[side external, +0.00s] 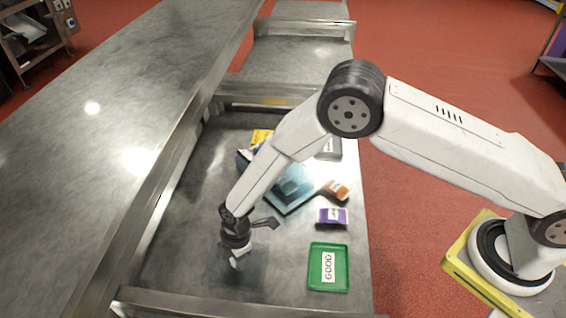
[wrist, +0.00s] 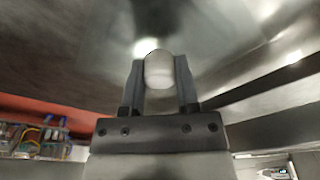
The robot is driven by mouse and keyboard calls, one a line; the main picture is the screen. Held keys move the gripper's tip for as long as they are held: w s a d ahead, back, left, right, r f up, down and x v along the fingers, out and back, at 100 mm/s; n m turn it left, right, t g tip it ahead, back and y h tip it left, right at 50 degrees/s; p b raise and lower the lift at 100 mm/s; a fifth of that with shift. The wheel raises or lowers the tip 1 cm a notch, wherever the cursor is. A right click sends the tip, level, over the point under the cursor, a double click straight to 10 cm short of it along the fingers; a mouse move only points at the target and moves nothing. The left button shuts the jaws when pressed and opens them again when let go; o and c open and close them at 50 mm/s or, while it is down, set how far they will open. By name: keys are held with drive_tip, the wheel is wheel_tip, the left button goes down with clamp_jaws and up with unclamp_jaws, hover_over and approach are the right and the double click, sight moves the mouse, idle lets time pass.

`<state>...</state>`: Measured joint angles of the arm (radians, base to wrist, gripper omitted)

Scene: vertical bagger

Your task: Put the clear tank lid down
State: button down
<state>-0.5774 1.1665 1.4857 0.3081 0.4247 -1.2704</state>
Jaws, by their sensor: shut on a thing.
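My gripper (side external: 236,258) is low over the left front part of the steel work tray. In the wrist view its two fingers (wrist: 160,80) are shut on a pale rounded knob (wrist: 159,70). In the side view a faint, darker see-through patch around the gripper looks like the clear tank lid (side external: 252,272). Its edges are hard to make out, and I cannot tell whether it touches the steel. A bluish clear tank (side external: 291,187) stands behind and to the right of my gripper, partly behind my arm.
A green tray marked GOOD (side external: 343,284) lies to the right of my gripper. A purple packet (side external: 331,216) and an orange packet (side external: 337,189) lie behind it. A yellow packet (side external: 262,136) and a grey tray (side external: 329,155) are farther back. A raised steel rim (side external: 250,303) runs along the front.

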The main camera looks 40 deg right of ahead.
drive_tip(key=shift+f, duration=0.1)
drive_tip(key=shift+c, duration=1.7)
unclamp_jaws()
wheel_tip(320, 180, up, 12)
drive_tip(key=d, duration=0.1)
drive_tip(key=shift+d, duration=0.4)
